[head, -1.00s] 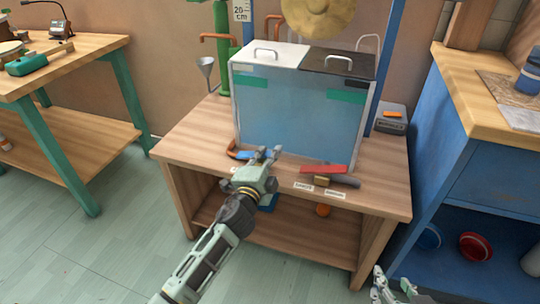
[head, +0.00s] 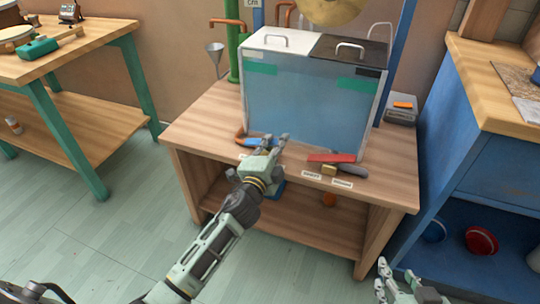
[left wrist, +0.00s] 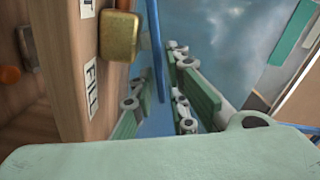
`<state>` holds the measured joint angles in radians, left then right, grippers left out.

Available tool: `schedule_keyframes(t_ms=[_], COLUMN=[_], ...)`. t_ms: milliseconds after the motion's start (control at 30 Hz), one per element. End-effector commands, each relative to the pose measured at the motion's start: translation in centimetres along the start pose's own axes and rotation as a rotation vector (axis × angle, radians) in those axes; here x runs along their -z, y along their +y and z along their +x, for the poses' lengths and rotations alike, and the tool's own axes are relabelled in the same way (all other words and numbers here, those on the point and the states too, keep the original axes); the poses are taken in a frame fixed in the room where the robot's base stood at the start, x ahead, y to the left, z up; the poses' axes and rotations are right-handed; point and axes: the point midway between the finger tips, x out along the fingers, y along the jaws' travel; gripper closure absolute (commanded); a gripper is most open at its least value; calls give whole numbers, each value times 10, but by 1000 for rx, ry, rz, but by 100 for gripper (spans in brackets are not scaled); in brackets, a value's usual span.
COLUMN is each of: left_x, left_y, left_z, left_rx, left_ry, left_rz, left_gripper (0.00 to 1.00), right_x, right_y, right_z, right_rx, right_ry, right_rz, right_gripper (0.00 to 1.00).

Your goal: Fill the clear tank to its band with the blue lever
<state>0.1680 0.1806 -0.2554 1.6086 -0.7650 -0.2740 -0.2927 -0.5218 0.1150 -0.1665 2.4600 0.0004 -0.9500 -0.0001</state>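The clear tank (head: 310,110) stands on the wooden stand with bluish contents and green band strips (head: 357,85) near its top; I cannot pick out the waterline. The blue lever (head: 250,142) is at the tank's lower left front, partly hidden by my left gripper (head: 268,144). In the left wrist view the blue lever (left wrist: 157,45) runs between the open fingers (left wrist: 163,108), beside a brass block (left wrist: 118,36) and a FILL label (left wrist: 93,85). Contact is unclear. My right gripper (head: 398,280) is open and empty at the bottom right.
A red lever (head: 332,157) lies to the right on the wooden stand (head: 200,125), with a brass block (head: 328,170) and white labels (head: 311,175) near it. A blue cabinet (head: 480,150) stands right, a green-legged table (head: 75,65) left. Open floor lies between.

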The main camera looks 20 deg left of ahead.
Motion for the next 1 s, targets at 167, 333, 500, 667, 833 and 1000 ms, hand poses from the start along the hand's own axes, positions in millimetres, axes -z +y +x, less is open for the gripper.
schedule_keyframes(t_ms=[167, 333, 500, 667, 833, 1000], left_x=[-1, 0, -1, -1, -1, 0], left_y=[2, 2, 1, 1, 0, 0], left_z=[-35, -72, -98, -109, -111, -111], left_rx=[-3, -4, -2, -2, -1, -1], left_ry=[-1, -1, -1, -2, -1, -1], left_rz=[-1, -2, -3, -1, -1, -1], left_gripper=[86, 86, 86, 86, 86, 86], right_x=[0, 0, 0, 0, 0, 0], right_y=[0, 0, 0, 0, 1, 1], right_z=[0, 0, 0, 0, 0, 0], right_rx=[-1, -1, -1, -1, -1, -2], right_ry=[0, -1, -1, -1, -1, -1], right_rz=[0, 0, 0, 0, 0, 0], right_gripper=[60, 60, 60, 60, 60, 60])
